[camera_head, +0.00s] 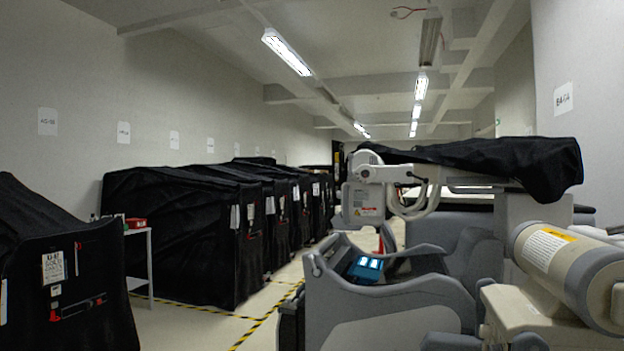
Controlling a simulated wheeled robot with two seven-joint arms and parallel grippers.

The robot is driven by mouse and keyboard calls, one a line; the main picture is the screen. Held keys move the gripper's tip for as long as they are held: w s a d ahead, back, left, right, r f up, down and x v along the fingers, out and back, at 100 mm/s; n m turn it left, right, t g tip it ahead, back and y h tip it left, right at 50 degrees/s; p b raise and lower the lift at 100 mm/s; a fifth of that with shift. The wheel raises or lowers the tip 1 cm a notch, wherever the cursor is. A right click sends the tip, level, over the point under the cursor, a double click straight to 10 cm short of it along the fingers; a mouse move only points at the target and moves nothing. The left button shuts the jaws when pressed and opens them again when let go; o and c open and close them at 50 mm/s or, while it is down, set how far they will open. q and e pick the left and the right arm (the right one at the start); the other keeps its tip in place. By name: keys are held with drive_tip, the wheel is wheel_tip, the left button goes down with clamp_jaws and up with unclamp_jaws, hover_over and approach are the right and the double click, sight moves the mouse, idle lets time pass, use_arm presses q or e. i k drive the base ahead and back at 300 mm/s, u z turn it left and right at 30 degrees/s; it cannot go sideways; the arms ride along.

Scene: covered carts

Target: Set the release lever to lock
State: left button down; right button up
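A black-covered cart (30,250) stands at the near left. A red and black lever-like part (78,308) sits low on its front; I cannot tell whether it is the release lever or which setting it is in. A narrow red tag or strip (77,258) hangs higher on the same cover, beside a white printed label (53,267). Neither of my grippers is in view.
More black-covered carts (185,235) line the left wall, with a small white table (140,262) between the nearest two. Yellow-black tape (245,335) marks the floor. Grey and beige machines (395,305) fill the right. Bare floor (190,328) lies in the lower middle.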

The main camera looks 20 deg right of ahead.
sight(426, 181)
drive_tip(key=u, duration=0.7)
drive_tip(key=i, duration=3.95)
drive_tip(key=z, duration=4.05)
